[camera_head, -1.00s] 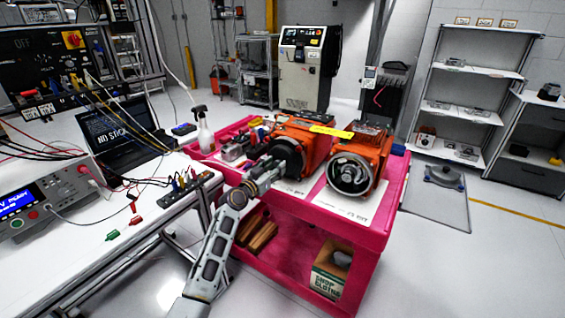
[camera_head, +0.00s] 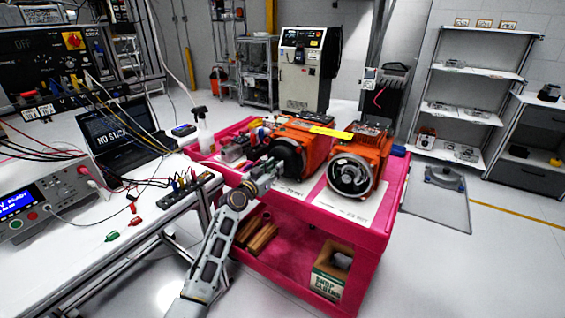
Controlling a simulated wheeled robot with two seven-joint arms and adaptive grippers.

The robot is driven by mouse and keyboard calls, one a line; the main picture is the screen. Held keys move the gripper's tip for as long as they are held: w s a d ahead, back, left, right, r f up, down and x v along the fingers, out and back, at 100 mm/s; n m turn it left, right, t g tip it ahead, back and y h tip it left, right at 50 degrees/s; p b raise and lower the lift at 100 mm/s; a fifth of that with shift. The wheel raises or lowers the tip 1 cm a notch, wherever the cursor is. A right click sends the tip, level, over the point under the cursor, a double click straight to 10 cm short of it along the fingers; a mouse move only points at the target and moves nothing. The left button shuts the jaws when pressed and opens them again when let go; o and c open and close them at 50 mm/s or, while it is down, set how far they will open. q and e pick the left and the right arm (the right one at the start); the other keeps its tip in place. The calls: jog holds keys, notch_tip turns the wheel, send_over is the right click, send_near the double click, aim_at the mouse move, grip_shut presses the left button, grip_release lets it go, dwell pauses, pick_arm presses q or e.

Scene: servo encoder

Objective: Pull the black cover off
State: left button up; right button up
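Two orange servo motors lie on the pink cart (camera_head: 377,232). The left motor (camera_head: 313,150) has a round black cover (camera_head: 289,152) on its near end. The right motor (camera_head: 372,152) shows an open end with a pale ring and inner parts (camera_head: 350,175). My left gripper (camera_head: 268,168) is at the lower left of the black cover, close to it. The fingers are small and dark against the cover, so I cannot tell whether they touch it or how far apart they are. My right gripper is not in view.
A spray bottle (camera_head: 201,132) and small parts stand at the cart's left end. The workbench (camera_head: 75,240) with a laptop and cables is on the left. A cardboard box (camera_head: 331,272) is on the lower shelf.

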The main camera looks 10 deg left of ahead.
pick_arm(q)
jog(key=shift+r, duration=0.1)
jog(key=c, duration=0.3)
jog(key=shift+v, duration=1.6)
dwell(0.8)
jog(key=p+v, duration=0.1)
jog(key=v, duration=0.5)
dwell(0.9)
